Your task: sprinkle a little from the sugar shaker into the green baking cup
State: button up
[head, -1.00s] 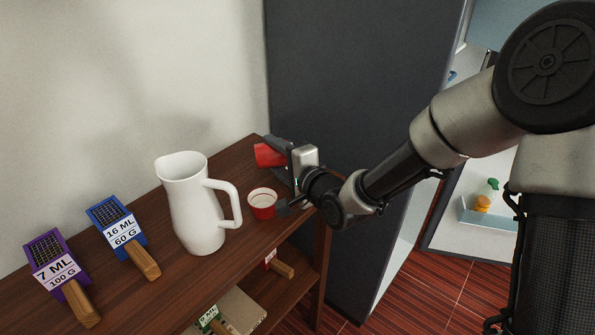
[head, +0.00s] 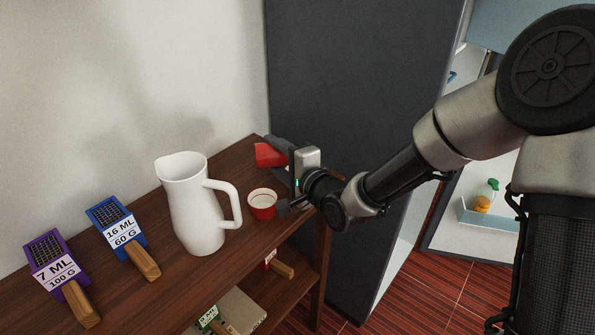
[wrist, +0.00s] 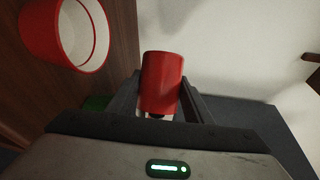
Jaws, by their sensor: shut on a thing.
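My gripper (head: 279,174) is shut on a red cylinder, the sugar shaker (head: 268,155), above the far right end of the brown wooden shelf top. In the wrist view the shaker (wrist: 162,80) sits between the two fingers, its red end pointing away from the palm. It looks tilted in the head view. A small green patch (wrist: 97,102) shows behind the left finger in the wrist view; it may be the green baking cup, mostly hidden. In the head view I see no green cup on the shelf top; my gripper covers that corner.
A red cup with a white inside (head: 262,205) stands close to my gripper, and it also shows in the wrist view (wrist: 50,35). A white pitcher (head: 195,205) stands to its left.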

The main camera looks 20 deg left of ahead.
jog(key=shift+d+r+m+y, duration=0.1)
jog(key=shift+r+m+y, duration=0.25)
jog(key=shift+m, duration=0.15)
dwell(1.4)
jog(key=shift+w+f+m, duration=0.1)
jog(key=shift+f+m, duration=0.1)
jog(key=shift+m, duration=0.2)
dwell(1.1)
